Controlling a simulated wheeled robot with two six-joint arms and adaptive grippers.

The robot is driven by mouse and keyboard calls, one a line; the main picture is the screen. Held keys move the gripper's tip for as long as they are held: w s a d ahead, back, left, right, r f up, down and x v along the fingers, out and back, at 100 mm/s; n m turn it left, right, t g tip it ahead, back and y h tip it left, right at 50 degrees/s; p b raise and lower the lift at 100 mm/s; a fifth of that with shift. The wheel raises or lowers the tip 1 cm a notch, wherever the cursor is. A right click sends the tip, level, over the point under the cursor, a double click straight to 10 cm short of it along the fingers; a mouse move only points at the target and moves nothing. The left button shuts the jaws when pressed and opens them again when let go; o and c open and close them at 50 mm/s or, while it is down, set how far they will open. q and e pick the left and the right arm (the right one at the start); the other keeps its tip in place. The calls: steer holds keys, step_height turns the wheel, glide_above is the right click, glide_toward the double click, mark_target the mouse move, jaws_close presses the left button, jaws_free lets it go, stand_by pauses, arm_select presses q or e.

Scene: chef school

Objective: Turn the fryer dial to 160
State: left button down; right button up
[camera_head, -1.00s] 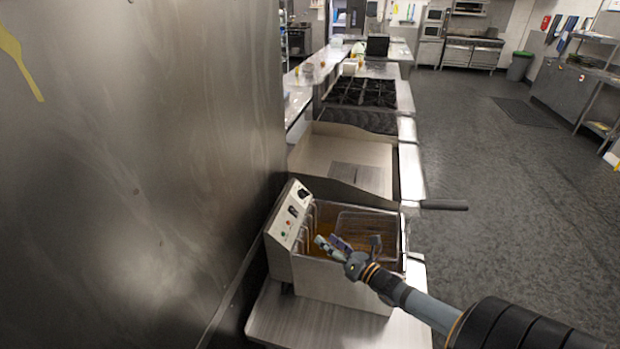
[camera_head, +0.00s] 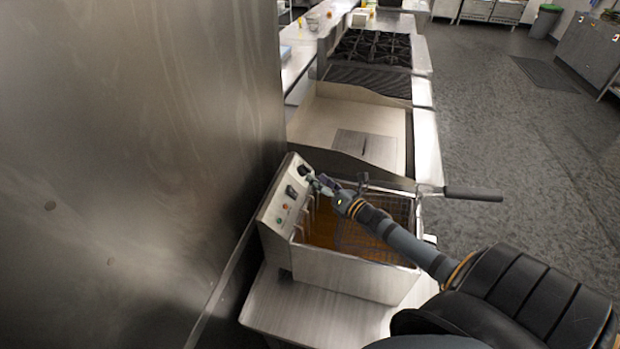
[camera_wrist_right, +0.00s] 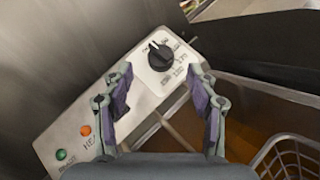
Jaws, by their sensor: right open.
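The fryer (camera_head: 350,283) stands on a steel counter, with its sloped control panel (camera_head: 275,217) on the left side. The black fryer dial (camera_head: 304,171) sits near the panel's far end. In the right wrist view the dial (camera_wrist_right: 160,57) lies just beyond and between the fingers, with printed marks to its right that are too small to read. My right gripper (camera_head: 313,182) is open and empty close to the dial, apart from it as far as I can tell. It also shows in the wrist view (camera_wrist_right: 164,100). My left gripper is not in view.
A fryer basket (camera_head: 385,222) with a black handle (camera_head: 473,194) sits over the oil. A green light (camera_wrist_right: 61,155) and an orange light (camera_wrist_right: 86,130) are on the panel. A tall steel wall (camera_head: 130,170) closes off the left. Open floor (camera_head: 510,140) lies right.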

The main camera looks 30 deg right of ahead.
mark_target(307, 170)
steer(key=w, duration=0.3)
steer(key=shift+w+a+f, duration=0.1)
steer(key=shift+a, duration=0.05)
steer(key=shift+w+a, duration=0.15)
steer(key=shift+w, duration=0.4)
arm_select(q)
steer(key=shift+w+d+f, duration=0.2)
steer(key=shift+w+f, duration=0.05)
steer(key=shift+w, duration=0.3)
arm_select(e)
steer(key=shift+w, duration=0.2)
steer(key=shift+c, duration=0.2)
steer(key=c, duration=1.1)
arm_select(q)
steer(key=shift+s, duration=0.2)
arm_select(e)
steer(key=shift+a, duration=0.1)
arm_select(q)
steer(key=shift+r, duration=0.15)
arm_select(e)
steer(key=shift+m, duration=0.3)
